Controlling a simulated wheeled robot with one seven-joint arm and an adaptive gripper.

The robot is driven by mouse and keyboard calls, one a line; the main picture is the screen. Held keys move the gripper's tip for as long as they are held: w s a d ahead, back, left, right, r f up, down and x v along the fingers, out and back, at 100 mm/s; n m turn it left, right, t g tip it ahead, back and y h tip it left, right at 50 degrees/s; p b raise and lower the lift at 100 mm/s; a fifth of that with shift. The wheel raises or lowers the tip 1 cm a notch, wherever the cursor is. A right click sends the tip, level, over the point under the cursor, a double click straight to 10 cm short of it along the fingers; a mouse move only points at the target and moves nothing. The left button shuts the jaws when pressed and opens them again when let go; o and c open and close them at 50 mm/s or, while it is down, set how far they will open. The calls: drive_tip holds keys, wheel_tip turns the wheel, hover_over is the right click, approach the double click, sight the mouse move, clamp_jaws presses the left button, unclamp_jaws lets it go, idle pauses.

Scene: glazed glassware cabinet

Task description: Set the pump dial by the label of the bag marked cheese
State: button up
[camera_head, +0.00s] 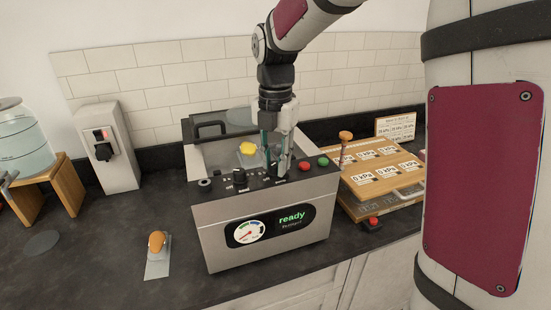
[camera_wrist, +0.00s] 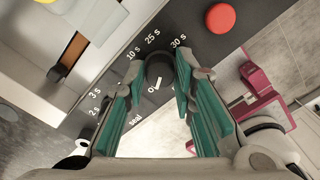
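The vacuum machine (camera_head: 262,242) stands on the counter with its display reading "ready" beside a small gauge. A left dark dial (camera_head: 242,186) and a right dial, mostly behind my gripper (camera_head: 275,172), are on its top front. In the wrist view, a dark dial (camera_wrist: 158,68) lies between the teal fingertips of my gripper (camera_wrist: 159,82). Around it are "seal", 0 and several seconds marks. The fingers stand apart; I cannot tell whether they touch the dial. A yellow item (camera_head: 247,148) lies in the chamber; no cheese label is readable.
Red (camera_head: 303,167) and green (camera_head: 323,161) buttons sit right of the dials. A wooden board (camera_head: 371,171) with "0 kPa" labels and a kPa sign (camera_head: 396,127) are at right. A water jar (camera_head: 22,140) is far left.

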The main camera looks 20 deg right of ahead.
clamp_jaws()
